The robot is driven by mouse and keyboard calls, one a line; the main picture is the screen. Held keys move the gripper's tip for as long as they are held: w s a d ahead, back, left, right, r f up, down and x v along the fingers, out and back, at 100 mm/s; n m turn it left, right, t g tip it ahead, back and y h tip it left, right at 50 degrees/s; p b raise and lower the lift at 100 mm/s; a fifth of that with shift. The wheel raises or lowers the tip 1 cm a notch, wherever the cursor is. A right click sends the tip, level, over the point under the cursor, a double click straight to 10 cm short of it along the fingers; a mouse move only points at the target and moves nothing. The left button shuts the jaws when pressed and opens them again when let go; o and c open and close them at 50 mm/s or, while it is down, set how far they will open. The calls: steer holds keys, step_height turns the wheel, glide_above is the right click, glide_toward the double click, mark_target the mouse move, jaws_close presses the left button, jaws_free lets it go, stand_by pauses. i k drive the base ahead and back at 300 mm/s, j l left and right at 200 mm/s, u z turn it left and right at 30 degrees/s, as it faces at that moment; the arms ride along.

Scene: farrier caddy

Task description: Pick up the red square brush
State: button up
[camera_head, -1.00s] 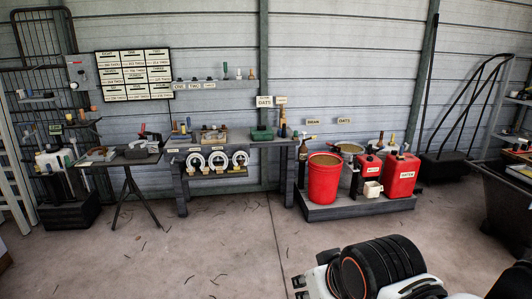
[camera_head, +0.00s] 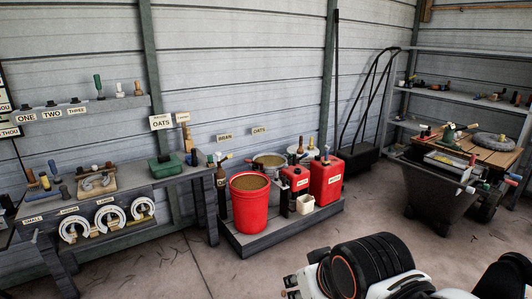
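I cannot pick out a red square brush for certain; items on the benches and shelves are too small to tell. Small red-ended items lie among the tools on the cart (camera_head: 466,166) at the right. Several small upright tools, one with a blue handle (camera_head: 53,167), stand at the left end of the workbench (camera_head: 130,178). Part of my own white and black arm shows at the bottom right. My gripper's fingers cannot be made out in this view.
A red bucket (camera_head: 250,206) and two red cans (camera_head: 326,181) stand on a low dark platform (camera_head: 276,233) by the wall. Horseshoes (camera_head: 108,218) hang under the workbench. Shelves (camera_head: 455,96) line the right wall. Concrete floor in front is clear.

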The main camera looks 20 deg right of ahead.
mark_target(473, 157)
steer(key=i+l+z, duration=0.2)
steer(key=z, duration=0.2)
steer(key=i+l+z, duration=0.1)
steer(key=i+z, duration=0.2)
steer(key=z, duration=0.15)
steer(key=i+z, duration=0.6)
steer(key=z, duration=0.2)
steer(key=i+j+z, duration=0.15)
steer(key=z, duration=0.25)
steer(key=i+l+z, duration=0.25)
steer(key=i, duration=1.8)
steer(key=i+u, duration=0.35)
steer(key=i+l+u, duration=0.1)
steer(key=i+u, duration=0.2)
steer(key=i, duration=0.2)
steer(key=i+l+u, duration=0.35)
steer(key=i+j, duration=0.1)
